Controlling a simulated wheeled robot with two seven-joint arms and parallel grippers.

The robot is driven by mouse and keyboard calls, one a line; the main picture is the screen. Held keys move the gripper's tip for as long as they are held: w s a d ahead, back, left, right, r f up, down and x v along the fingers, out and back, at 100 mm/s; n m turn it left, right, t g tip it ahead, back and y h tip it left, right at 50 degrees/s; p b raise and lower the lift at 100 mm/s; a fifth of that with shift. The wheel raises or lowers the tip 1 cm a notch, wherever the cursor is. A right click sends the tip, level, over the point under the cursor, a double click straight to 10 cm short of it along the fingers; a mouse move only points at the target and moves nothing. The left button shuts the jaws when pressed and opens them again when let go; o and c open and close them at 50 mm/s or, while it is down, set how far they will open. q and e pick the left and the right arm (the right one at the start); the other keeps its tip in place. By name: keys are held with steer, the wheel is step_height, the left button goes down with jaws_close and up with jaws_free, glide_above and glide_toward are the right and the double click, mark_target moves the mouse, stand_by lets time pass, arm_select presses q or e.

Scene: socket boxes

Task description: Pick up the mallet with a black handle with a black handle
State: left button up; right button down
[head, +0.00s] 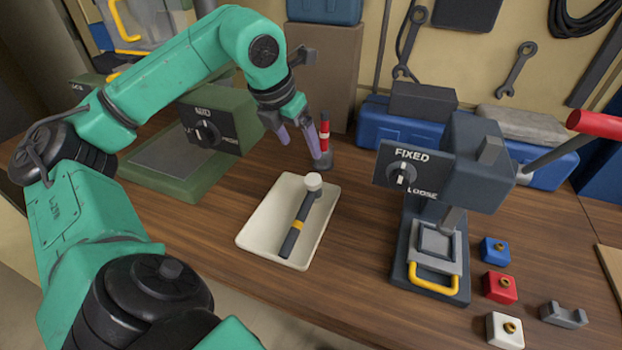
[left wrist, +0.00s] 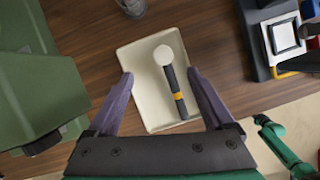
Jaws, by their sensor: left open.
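The mallet (head: 300,222) has a black handle with a yellow band and a pale round head. It lies in a shallow cream tray (head: 262,217) on the wooden bench. In the left wrist view the mallet (left wrist: 174,92) lies between and beyond my fingers, its head toward the top. My left gripper (head: 300,148) is open and empty, above and behind the tray in the head view. The open left gripper also shows in the left wrist view (left wrist: 158,80), with a purple finger on either side.
A dark press marked FIXED and LOOSE (head: 452,165) stands right of the tray; a green machine (head: 225,120) stands left. A red and black upright object (head: 324,145) stands behind the tray. Blue (head: 494,250), red (head: 500,287) and white (head: 505,330) blocks lie at right.

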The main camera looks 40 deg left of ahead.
mark_target(315, 187)
arm_select(q)
steer(key=x, duration=1.1)
steer(key=s+x, duration=0.1)
steer(key=x, duration=0.5)
steer(key=shift+s+d+f+p, duration=0.2)
steer(key=shift+d+p, duration=0.1)
steer(key=shift+d, duration=0.1)
steer(key=shift+w+a+f, duration=0.1)
steer(key=shift+w+f, duration=0.05)
steer(key=shift+f, duration=0.1)
steer(key=shift+r, duration=0.1)
jaws_close()
arm_select(e)
steer(key=shift+f, duration=0.9)
